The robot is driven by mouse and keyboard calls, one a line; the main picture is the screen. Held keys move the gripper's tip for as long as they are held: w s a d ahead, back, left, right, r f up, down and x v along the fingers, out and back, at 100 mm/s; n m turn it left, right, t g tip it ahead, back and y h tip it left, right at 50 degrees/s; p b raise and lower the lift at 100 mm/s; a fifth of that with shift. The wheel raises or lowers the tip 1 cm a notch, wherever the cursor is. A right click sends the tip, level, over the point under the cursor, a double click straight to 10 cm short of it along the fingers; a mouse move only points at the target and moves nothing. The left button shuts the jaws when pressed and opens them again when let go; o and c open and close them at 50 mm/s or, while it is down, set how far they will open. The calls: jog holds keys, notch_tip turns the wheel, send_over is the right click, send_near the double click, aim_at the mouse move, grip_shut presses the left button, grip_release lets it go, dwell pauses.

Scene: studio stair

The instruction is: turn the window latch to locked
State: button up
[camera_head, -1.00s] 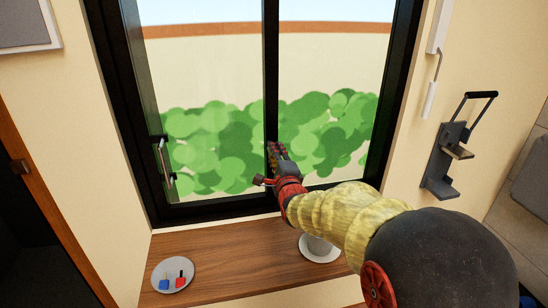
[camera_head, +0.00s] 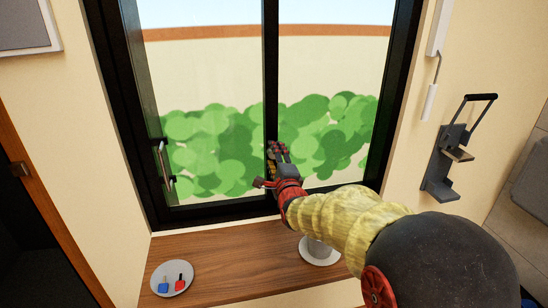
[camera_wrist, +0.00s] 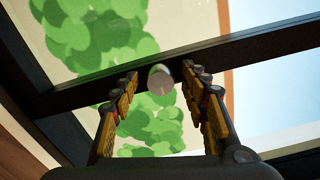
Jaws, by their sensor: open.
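The window (camera_head: 205,110) has a black frame with a dark upright bar in the middle. In the wrist view a small pale rounded knob, apparently the latch (camera_wrist: 160,79), sits on the dark bar, with its end facing the camera. My gripper (camera_wrist: 165,82) is open, its two padded fingers spread to the left and right of the knob, with gaps showing on both sides. In the head view my gripper (camera_head: 277,150) is at the lower part of the middle bar and hides the latch. Whether the latch is locked cannot be told.
A metal handle (camera_head: 163,162) is on the window's left side. The wooden sill (camera_head: 225,258) below holds a plate (camera_head: 172,289) with small blue and red items, and a grey cup on a saucer (camera_head: 320,259). A dark wall bracket (camera_head: 440,165) is at right.

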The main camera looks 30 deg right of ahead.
jog(key=v, duration=1.2)
dwell(0.5)
jog(key=s+a+f+n+g+y, duration=0.25)
jog(key=s+f+n+g, duration=0.6)
jog(key=f+n, duration=0.55)
jog(key=s+a+n+g+y, duration=0.1)
jog(key=s+a+n+g, duration=0.1)
jog(key=s+a+n, duration=0.35)
jog(key=s+a+n+g+y, duration=0.1)
jog(key=s+a+n+g, duration=0.15)
jog(key=s, duration=0.55)
jog(key=s+a+r+n+t, duration=0.1)
jog(key=s+a+r+n, duration=0.1)
jog(key=s+a+r, duration=0.2)
jog(key=shift+a+r, duration=0.7)
jog(key=shift+r, duration=0.25)
